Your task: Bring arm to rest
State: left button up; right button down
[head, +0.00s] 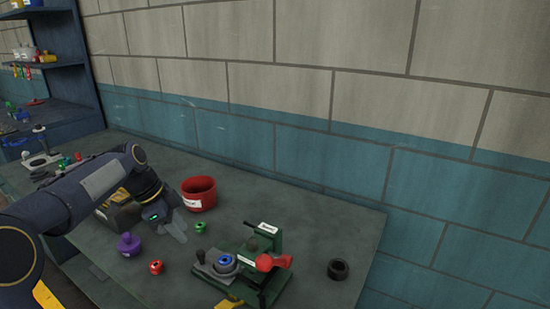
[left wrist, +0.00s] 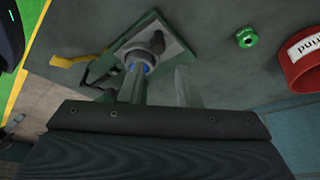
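The capstan device stands at the front right of the table in the head view, a green base (head: 262,287) with a blue-ringed drum (head: 225,263) and a red knob (head: 272,262). The left wrist view shows a green plate (left wrist: 105,66) with the blue ring (left wrist: 139,62) beyond the fingers. My left gripper (head: 175,230) hangs over the table, left of the device and apart from it, fingers pointing down and right. In the left wrist view its two fingers (left wrist: 158,88) are apart with nothing between them. My right gripper does not show.
A red bowl (head: 199,195) stands just behind my left gripper. A shelf (head: 50,70) is at the left. The table's back right is clear.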

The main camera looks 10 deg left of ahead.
pick_arm(q)
jog(key=s+d+r+n+t+p, duration=0.1)
jog(key=s+d+r+n, duration=0.1)
jog(key=s+d+n, duration=0.35)
jog(key=s+d+r+n+t+p, duration=0.1)
jog(key=s+d+r+n, duration=0.1)
jog(key=s, duration=0.7)
jog(key=s+d+f+n, duration=0.3)
jog(key=s, duration=0.3)
jog(key=s+d+f+n+t, duration=0.1)
jog(key=s+d+f+n, duration=0.2)
jog(key=s, duration=0.3)
jog(key=shift+n+t+p, duration=0.3)
jog(key=shift+n+p, duration=0.15)
jog(key=shift+n, duration=0.1)
